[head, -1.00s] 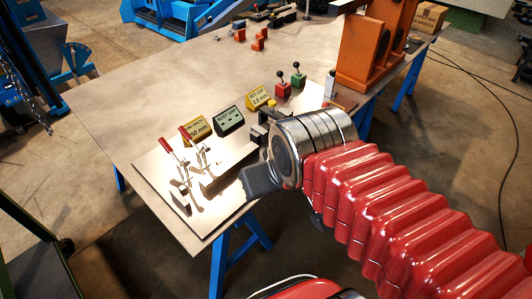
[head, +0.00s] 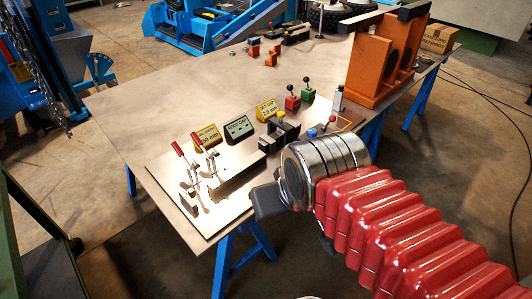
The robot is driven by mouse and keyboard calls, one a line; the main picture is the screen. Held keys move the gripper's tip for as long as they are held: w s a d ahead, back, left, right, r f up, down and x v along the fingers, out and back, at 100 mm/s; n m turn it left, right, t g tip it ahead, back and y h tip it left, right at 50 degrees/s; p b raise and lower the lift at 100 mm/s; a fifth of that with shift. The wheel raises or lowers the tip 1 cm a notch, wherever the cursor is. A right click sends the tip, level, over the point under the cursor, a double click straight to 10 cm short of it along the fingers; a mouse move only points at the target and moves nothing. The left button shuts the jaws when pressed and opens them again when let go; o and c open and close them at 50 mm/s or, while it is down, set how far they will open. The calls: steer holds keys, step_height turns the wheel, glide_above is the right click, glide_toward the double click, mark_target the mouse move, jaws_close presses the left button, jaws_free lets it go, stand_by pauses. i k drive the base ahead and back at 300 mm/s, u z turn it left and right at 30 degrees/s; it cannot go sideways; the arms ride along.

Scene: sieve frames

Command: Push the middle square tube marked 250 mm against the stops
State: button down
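The fixture plate (head: 212,228) lies on the near corner of the table. Two red-handled toggle clamps stand on its left part; one is the left clamp (head: 188,166). A long grey bar-like piece (head: 238,178) runs from the clamps toward my wrist; I cannot tell whether it is the 250 mm tube. A black block-like fixture (head: 276,137) stands at the plate's far right; I cannot tell whether it holds the stops. My gripper (head: 268,201) shows only as a dark part beside my silver wrist, over the plate's right edge. Its fingertips are hidden.
Behind the plate stand a yellow sign ending in "50 mm" (head: 207,137), a dark root gap sign (head: 239,129) and a yellow set gap sign (head: 267,109). Red (head: 293,103) and green (head: 308,95) lever boxes and an orange stand (head: 378,70) are farther right. The left tabletop is clear.

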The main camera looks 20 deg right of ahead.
mark_target(238, 172)
steer(key=u, duration=4.15)
steer(key=k, duration=1.05)
steer(key=u, duration=0.05)
